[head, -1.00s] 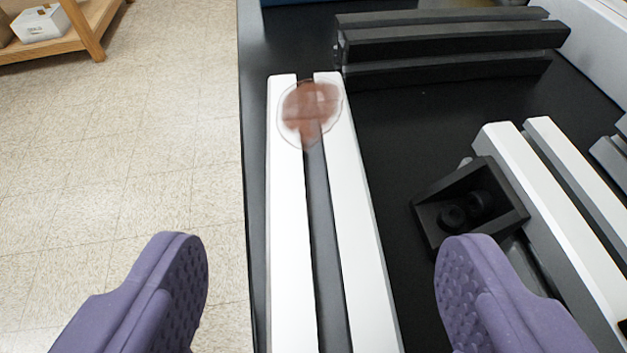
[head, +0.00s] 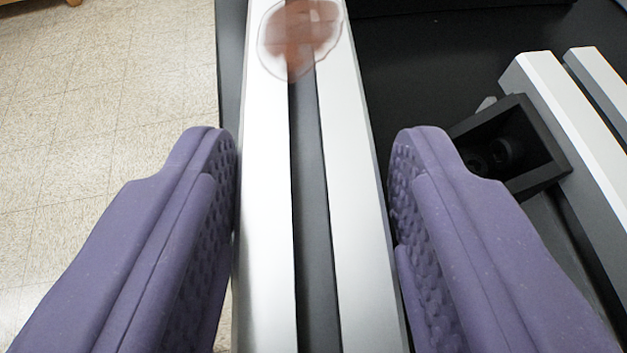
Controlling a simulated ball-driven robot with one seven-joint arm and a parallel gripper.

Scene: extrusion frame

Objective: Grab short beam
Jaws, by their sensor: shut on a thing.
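A pale silver beam (head: 352,200) with a dark slot along its middle runs lengthwise up the picture in the head view. My gripper (head: 313,145) has purple textured fingers, one on each side of the beam. The fingers are shut on the beam, pressing on its left and right sides. A translucent round reddish-brown patch (head: 298,35) shows over the beam beyond the fingertips. The beam's far end and near end are outside the picture.
A black corner bracket (head: 548,165) sits right of my right finger, against another silver beam (head: 565,115). The dark tabletop (head: 430,70) is bare between the beams. Speckled floor (head: 90,120) lies beyond the table's left edge.

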